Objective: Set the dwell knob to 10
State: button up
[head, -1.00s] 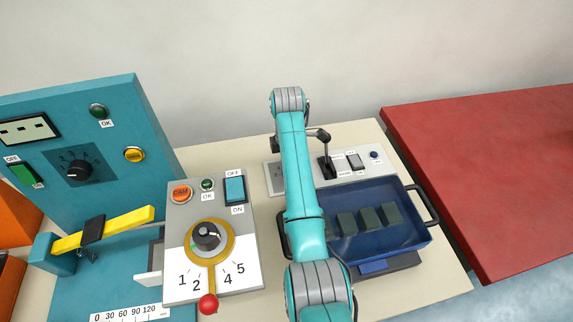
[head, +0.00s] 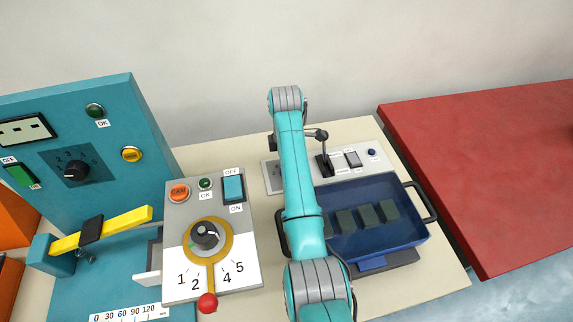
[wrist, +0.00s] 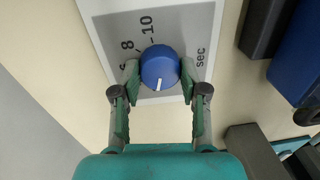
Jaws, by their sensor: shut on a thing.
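The blue dwell knob (wrist: 160,66) sits on a grey and white dial panel (wrist: 180,25) in the wrist view. Its white pointer line points down in the picture, towards my gripper's palm, and away from the 10 mark (wrist: 147,25). The 8 mark is at its upper left, the 6 is partly cut off, and "sec" is at its right. My gripper (wrist: 160,76) has one finger on each side of the knob and is shut on it. In the head view my arm hides the knob and the gripper.
A blue bin (head: 405,250) with several dark blocks stands right of my arm. A lever (head: 322,152) rises behind it. A grey control box (head: 175,283) with a red-balled handle is on the left. A red table (head: 480,160) is at the right.

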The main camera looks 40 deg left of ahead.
jog(key=m, duration=0.8)
jog(key=shift+m+y, duration=0.3)
jog(key=m, duration=0.4)
jog(key=shift+d+m, duration=0.1)
jog(key=shift+m, duration=0.2)
jog(key=m, duration=0.3)
jog(key=shift+m, duration=0.3)
jog(key=m, duration=0.3)
jog(key=shift+m+y, duration=0.3)
jog(key=m, duration=0.3)
jog(key=shift+m, duration=0.3)
jog(key=m, duration=0.3)
jog(key=shift+t, duration=0.3)
jog(key=shift+m, duration=2)
